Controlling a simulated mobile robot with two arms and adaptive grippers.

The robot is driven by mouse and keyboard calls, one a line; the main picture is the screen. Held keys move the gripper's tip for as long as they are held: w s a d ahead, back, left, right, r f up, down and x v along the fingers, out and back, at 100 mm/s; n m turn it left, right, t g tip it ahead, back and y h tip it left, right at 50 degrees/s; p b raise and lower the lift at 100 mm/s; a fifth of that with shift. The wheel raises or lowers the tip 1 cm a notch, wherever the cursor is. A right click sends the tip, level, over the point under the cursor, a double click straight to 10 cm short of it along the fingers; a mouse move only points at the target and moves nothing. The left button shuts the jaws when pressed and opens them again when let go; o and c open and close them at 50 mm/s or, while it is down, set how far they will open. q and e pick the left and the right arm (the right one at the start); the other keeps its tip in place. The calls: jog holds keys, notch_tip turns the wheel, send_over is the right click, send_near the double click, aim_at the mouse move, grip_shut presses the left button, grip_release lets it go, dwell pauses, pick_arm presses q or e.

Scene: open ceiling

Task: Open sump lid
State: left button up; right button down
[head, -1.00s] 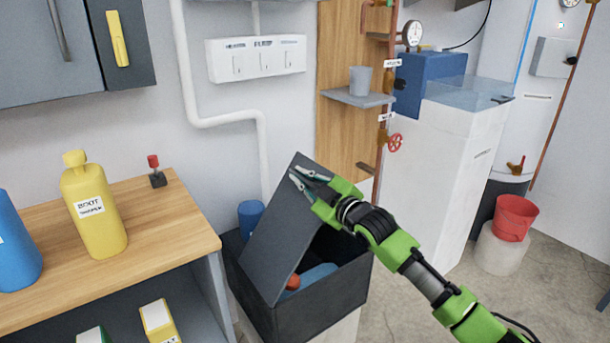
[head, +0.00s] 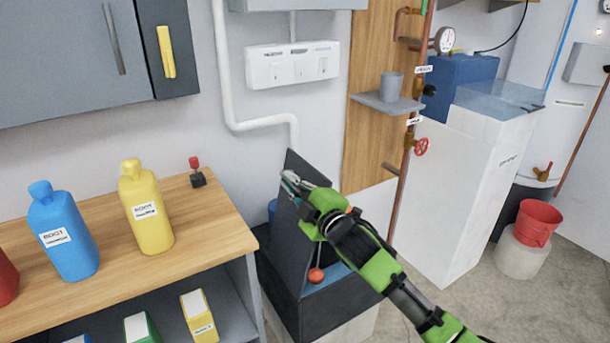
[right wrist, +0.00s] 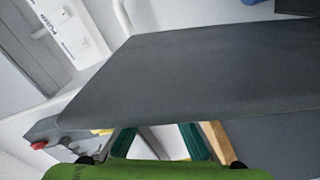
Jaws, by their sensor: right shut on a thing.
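The dark grey sump lid (head: 286,240) stands steeply tilted on the left side of the dark sump box (head: 340,306). My right gripper (head: 290,182) is at the lid's upper edge and shut on it. In the right wrist view, the lid (right wrist: 190,75) fills the middle as a broad grey panel beyond the fingers (right wrist: 158,140). The box is open on its right side, showing an orange ball (head: 316,275) and some blue inside. My right arm hides part of the opening. My left gripper is not in view.
A wooden bench (head: 206,215) with a blue bottle (head: 64,235) and a yellow bottle (head: 146,212) stands to the left. White pipe (head: 228,70) runs down the wall behind the lid. A white tank (head: 465,190) and red bucket (head: 538,222) are to the right.

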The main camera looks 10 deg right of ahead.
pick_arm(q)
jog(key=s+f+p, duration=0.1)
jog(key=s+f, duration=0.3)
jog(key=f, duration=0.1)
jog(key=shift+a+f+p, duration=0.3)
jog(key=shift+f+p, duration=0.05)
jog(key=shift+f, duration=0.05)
pick_arm(e)
jog(key=s+a+n, duration=0.1)
jog(key=s+a, duration=0.1)
jog(key=a, duration=0.5)
jog(key=shift+s+a+f, duration=0.15)
jog(key=shift+s+a, duration=0.2)
jog(key=shift+s, duration=0.05)
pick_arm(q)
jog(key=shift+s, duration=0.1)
pick_arm(e)
jog(key=c, duration=2.2)
grip_release()
jog(key=shift+s+a, duration=0.1)
jog(key=shift+a, duration=0.05)
jog(key=shift+o, duration=0.2)
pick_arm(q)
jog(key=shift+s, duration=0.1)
pick_arm(e)
jog(key=v, duration=1.2)
